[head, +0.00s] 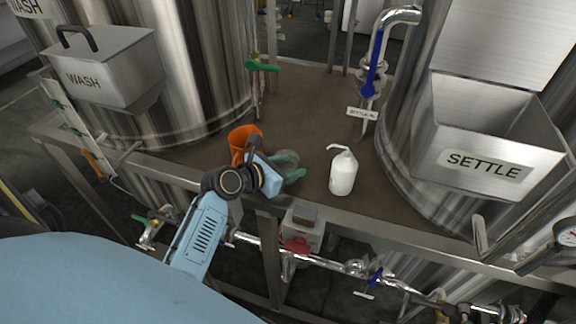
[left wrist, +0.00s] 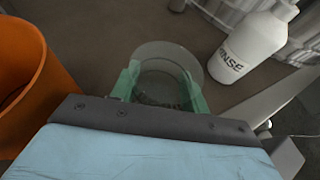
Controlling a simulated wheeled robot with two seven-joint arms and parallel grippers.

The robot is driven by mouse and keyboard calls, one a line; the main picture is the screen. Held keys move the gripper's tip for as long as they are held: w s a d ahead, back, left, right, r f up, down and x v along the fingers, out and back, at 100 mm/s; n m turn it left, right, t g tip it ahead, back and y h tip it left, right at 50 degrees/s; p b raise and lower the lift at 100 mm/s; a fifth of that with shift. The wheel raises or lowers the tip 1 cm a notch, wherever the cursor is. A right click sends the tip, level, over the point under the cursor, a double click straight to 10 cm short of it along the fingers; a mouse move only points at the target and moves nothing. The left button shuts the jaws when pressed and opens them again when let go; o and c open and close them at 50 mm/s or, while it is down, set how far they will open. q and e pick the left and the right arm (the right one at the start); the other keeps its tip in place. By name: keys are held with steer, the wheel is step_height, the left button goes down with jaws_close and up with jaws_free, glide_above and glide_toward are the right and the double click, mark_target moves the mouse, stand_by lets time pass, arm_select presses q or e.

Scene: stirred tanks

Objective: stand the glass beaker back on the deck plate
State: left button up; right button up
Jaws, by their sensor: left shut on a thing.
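The clear glass beaker (head: 287,157) is over the brown deck plate (head: 300,103), near its front edge. My left gripper (head: 290,171) is shut on it. In the left wrist view the green fingers (left wrist: 164,92) press on both sides of the beaker (left wrist: 165,60), and its round rim shows. It looks roughly upright. I cannot tell whether its base touches the deck, because the gripper hides part of it. My right gripper is not in view.
An orange cup (head: 244,139) stands close left of the gripper. A white rinse bottle (head: 343,172) stands to the right. Steel tanks flank the deck, with a WASH box (head: 104,72) and a SETTLE box (head: 485,140). A blue-handled pipe (head: 375,62) rises behind. Bare deck lies behind the beaker.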

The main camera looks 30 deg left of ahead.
arm_select(q)
steer(key=o, duration=1)
steer(key=shift+o, duration=0.2)
steer(key=shift+r, duration=0.15)
steer(key=v, duration=1.2)
steer(key=shift+p, duration=0.3)
